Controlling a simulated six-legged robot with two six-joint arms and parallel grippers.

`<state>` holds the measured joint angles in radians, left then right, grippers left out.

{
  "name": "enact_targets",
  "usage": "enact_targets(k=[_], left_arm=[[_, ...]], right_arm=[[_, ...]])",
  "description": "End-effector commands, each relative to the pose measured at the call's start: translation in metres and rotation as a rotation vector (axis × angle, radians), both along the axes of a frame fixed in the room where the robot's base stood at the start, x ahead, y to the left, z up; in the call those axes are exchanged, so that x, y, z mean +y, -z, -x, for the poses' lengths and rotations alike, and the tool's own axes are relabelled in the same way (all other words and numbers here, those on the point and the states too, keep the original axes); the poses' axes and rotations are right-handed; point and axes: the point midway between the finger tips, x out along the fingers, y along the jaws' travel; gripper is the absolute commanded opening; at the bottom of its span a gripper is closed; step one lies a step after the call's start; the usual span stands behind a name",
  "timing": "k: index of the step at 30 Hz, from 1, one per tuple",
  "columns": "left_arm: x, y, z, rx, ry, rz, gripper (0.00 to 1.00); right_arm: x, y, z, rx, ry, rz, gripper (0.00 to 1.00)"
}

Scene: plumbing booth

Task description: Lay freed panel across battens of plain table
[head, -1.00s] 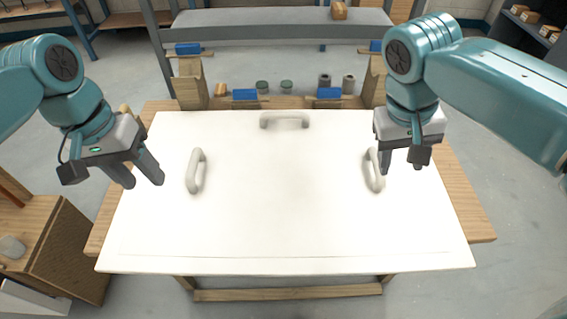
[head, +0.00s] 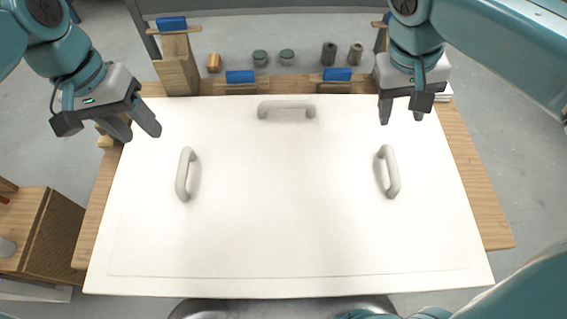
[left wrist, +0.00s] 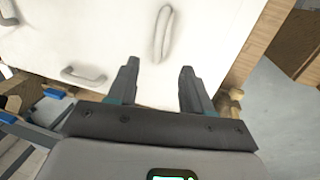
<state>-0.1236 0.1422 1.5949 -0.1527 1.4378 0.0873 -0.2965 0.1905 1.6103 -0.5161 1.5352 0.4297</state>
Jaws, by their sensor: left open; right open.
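The white panel (head: 285,225) lies flat on the wooden table (head: 485,215) and covers most of its top. It carries a left handle (head: 185,174), a right handle (head: 389,172) and a far handle (head: 287,109). My left gripper (head: 138,130) is open and empty, above the panel's far left corner, apart from the left handle. In the left wrist view the panel (left wrist: 110,35) and the left handle (left wrist: 163,32) show beyond the open fingers (left wrist: 158,85). My right gripper (head: 403,115) is open and empty above the far right part, beyond the right handle. Any battens under the panel are hidden.
Blue-topped clamps (head: 240,78) and (head: 337,75) stand along the far edge, with a wooden post (head: 177,65) at the far left. Small jars (head: 287,57) and dark cylinders (head: 329,53) sit behind. A wooden cabinet (head: 45,235) stands at the left. Grey floor is open at the right.

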Motion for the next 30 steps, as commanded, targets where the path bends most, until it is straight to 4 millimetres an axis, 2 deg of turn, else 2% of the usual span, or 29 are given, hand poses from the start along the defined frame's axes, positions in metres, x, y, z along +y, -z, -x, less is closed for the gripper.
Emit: enact_targets(k=[11,16,20,30], left_arm=[[0.000,0.000,0.009,-0.001,-0.001,0.000,0.50],[-0.002,0.009,0.010,0.001,-0.001,0.000,0.50],[-0.005,0.028,0.010,0.003,-0.001,0.000,0.50],[-0.019,0.096,0.009,0.005,-0.001,0.000,0.50]], right_arm=[[0.000,0.000,0.009,-0.001,0.000,0.000,0.51],[-0.002,0.009,0.010,0.001,0.000,0.001,0.51],[-0.006,0.028,0.010,0.004,0.001,0.001,0.51],[-0.019,0.096,0.009,0.005,0.001,0.002,0.51]])
